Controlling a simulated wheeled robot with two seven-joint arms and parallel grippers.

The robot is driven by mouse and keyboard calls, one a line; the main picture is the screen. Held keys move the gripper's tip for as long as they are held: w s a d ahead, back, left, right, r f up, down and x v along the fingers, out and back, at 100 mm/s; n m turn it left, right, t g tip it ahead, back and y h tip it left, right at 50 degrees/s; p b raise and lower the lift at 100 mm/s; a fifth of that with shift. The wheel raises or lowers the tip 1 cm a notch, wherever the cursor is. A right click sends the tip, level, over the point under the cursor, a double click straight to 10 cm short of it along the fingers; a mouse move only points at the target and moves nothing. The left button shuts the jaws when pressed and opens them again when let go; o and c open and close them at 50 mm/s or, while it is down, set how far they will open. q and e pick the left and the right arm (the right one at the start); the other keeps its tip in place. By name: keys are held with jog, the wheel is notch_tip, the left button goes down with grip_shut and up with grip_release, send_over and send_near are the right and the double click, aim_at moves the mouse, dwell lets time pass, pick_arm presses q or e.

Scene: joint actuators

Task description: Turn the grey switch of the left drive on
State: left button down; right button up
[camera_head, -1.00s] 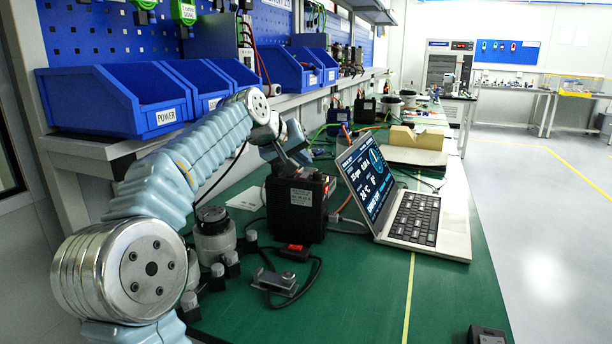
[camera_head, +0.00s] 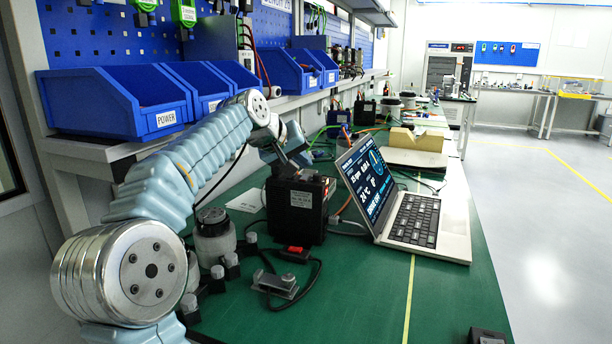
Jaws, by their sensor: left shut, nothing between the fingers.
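A black drive box (camera_head: 296,222) with a grey label stands on the green bench, left of the laptop. My left gripper (camera_head: 287,166) reaches in from the left and points down at the top of this box. Its fingers look shut, with nothing held. I cannot tell whether the fingertips touch the box. The grey switch cannot be made out; the gripper and the box's top edge may hide it. My right gripper is not in view.
An open laptop (camera_head: 415,218) stands right of the box. A round motor-like unit (camera_head: 214,243), a small grey bracket (camera_head: 277,283) and a red-ended cable (camera_head: 295,250) lie nearby. Blue bins (camera_head: 115,100) line the shelf. The bench's front right is mostly clear.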

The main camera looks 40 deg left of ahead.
aim_at(302, 178)
pick_arm(q)
jog(key=shift+f, duration=0.15)
dwell(0.7)
jog(key=shift+f, duration=0.3)
jog(key=shift+w+f+b, duration=0.1)
jog(key=shift+f+b, duration=0.2)
jog(key=shift+b, duration=0.15)
dwell(0.3)
dwell(0.4)
jog(key=shift+r+p, duration=0.7)
jog(key=shift+r, duration=0.05)
jog(key=r, duration=0.1)
jog(key=r+p, duration=0.1)
jog(key=p, duration=0.1)
jog(key=shift+s+r, duration=0.25)
jog(key=shift+r, duration=0.15)
jog(key=shift+d+r, duration=0.1)
jog(key=shift+r, duration=0.15)
jog(key=shift+s+r, duration=0.15)
jog(key=shift+r, duration=0.65)
